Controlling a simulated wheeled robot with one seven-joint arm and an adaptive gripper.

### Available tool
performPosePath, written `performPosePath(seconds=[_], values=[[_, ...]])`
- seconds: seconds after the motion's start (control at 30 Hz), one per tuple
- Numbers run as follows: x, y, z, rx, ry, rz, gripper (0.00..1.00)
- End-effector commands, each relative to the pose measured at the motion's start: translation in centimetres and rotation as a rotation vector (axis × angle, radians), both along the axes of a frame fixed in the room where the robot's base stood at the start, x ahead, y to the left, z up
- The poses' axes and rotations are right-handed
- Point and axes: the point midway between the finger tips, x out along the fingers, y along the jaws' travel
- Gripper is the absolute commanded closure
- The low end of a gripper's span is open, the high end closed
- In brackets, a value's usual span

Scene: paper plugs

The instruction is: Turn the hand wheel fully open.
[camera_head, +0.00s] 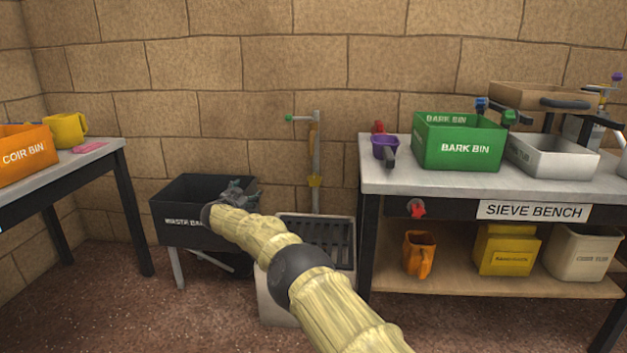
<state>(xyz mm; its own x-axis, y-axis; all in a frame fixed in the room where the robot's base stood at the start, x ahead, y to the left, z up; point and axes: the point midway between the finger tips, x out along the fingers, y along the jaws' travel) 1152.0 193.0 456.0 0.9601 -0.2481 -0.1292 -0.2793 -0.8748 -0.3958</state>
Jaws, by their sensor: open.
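No part is plainly marked as the hand wheel, and I cannot tell which one it is. A small green knob (289,118) sticks out to the left from the top of a grey standpipe (316,140) at the back wall. A red knob (416,208) sits on the front of the sieve bench, under its top. My gripper (240,188) is over the right part of the black waste bin, left of the standpipe and below the green knob. It is open, touches neither knob, and looks small and dark, with nothing visible in it.
The waste bin (172,205) stands beside a grated drain basin (288,222), partly hidden by my arm. The sieve bench (385,180) at right carries a green bark bin (450,152), a purple scoop (384,144) and a white tub (560,162). An orange coir bin (22,158) is at left.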

Motion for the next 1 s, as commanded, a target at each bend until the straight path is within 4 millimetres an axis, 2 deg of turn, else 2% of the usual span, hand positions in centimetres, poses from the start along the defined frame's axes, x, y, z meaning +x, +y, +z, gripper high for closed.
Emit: performPosePath(seconds=[1.0], values=[[-2.1,0.2,0.4,0.0,-0.001,0.0,0.29]])
